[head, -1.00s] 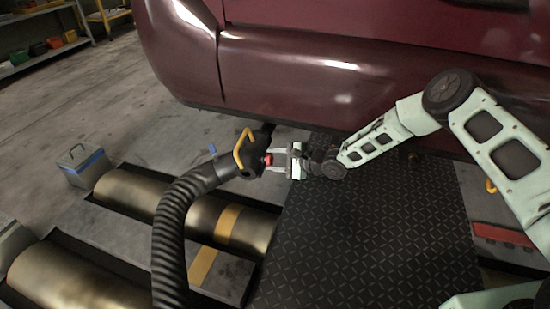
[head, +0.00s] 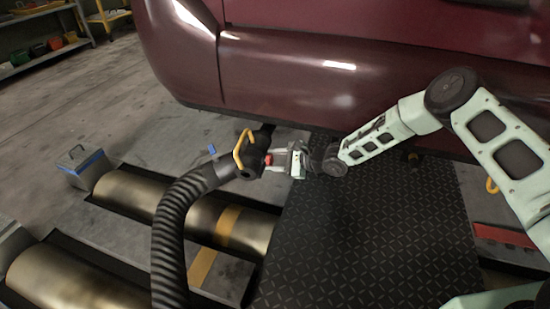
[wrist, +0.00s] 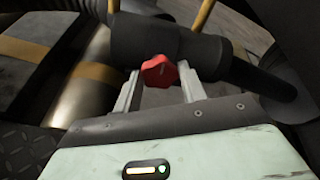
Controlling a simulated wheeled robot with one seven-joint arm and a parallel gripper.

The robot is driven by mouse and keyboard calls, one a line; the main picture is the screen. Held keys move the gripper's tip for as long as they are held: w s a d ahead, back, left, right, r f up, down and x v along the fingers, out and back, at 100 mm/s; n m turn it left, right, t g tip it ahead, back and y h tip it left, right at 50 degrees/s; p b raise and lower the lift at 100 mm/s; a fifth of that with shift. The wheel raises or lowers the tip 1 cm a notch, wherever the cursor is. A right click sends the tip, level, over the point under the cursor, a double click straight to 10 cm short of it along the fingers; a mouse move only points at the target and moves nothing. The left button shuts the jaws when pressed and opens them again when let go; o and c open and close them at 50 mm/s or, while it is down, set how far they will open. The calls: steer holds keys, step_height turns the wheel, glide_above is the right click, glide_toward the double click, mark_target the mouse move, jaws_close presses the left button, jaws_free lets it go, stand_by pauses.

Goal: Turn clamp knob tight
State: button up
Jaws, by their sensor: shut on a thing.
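The red clamp knob (head: 268,159) sticks out from the side of a black hose nozzle (head: 249,157) with a yellow handle (head: 238,150). In the wrist view the lobed knob (wrist: 159,71) sits between my two pale fingers, in front of the dark nozzle body (wrist: 150,38). My gripper (head: 272,160) reaches in from the right and is shut on the knob. Its fingertips (wrist: 160,76) also show in the wrist view, one at each side of the knob. The knob's far side is hidden.
A ribbed black hose (head: 170,225) runs from the nozzle toward the front. A dark red car body (head: 300,75) stands close behind my arm. Metal rollers (head: 205,215) lie left of a black tread plate (head: 370,235). A grey box (head: 85,166) stands at left.

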steer(key=o, duration=1)
steer(key=shift+w+r, duration=0.15)
steer(key=shift+r, duration=0.05)
steer(key=shift+f, duration=0.1)
steer(key=shift+p+v, duration=3.9)
steer(key=shift+v, duration=4.85)
